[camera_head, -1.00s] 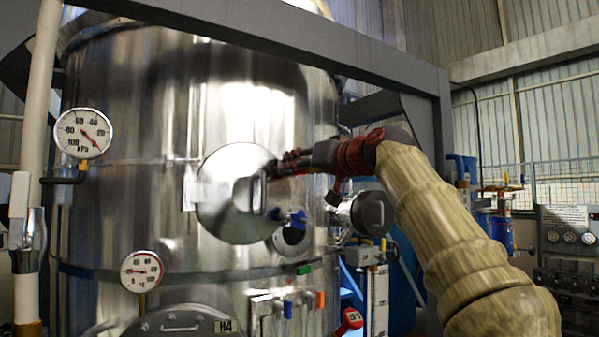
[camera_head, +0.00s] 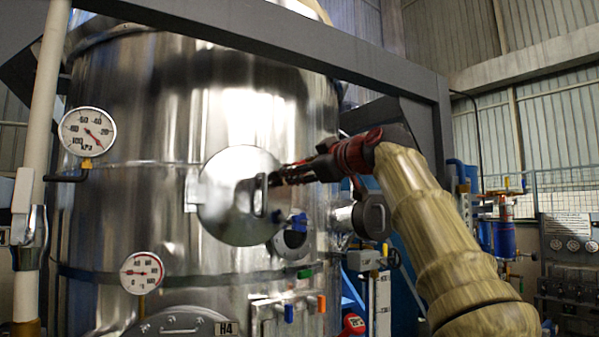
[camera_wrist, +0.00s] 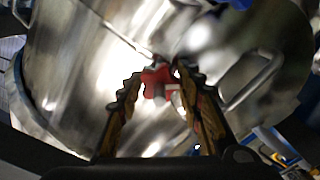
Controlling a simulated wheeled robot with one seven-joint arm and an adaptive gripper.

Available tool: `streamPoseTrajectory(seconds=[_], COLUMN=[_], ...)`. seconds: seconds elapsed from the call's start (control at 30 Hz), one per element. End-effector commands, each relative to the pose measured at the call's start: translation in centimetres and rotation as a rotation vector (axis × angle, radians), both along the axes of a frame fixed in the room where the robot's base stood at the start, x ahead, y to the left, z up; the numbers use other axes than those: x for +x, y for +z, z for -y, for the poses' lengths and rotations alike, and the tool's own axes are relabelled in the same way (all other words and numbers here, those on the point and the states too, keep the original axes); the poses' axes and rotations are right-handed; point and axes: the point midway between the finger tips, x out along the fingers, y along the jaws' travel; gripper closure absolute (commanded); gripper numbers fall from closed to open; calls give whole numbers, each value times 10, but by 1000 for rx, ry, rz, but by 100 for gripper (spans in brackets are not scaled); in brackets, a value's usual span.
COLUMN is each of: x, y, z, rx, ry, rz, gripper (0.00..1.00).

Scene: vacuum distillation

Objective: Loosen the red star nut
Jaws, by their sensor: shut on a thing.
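The red star nut (camera_wrist: 156,82) shows in the wrist view, small and lobed, in front of blurred shiny steel. My gripper (camera_wrist: 157,77) has its two fingertips on either side of the nut and is shut on it. In the head view my gripper (camera_head: 278,178) reaches from the right to the right edge of the round steel hatch (camera_head: 225,205) on the vessel. The nut itself is hidden or too small to make out there.
The tall steel vessel (camera_head: 130,200) fills the left and middle. The hatch has a bar handle (camera_head: 261,198). An open round port with a blue part (camera_head: 298,222) lies just below my gripper. Gauges (camera_head: 87,132) stand left, and a grey frame beam (camera_head: 300,52) runs above my arm.

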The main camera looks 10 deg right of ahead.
Motion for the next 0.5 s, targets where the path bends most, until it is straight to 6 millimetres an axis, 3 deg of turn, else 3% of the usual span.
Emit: streamPoseTrajectory(seconds=[0.03,0.5], x=[4,4], y=[-8,-8], z=[1,0], rx=[-29,-185], ry=[1,2], rz=[-5,46], gripper=[89,89])
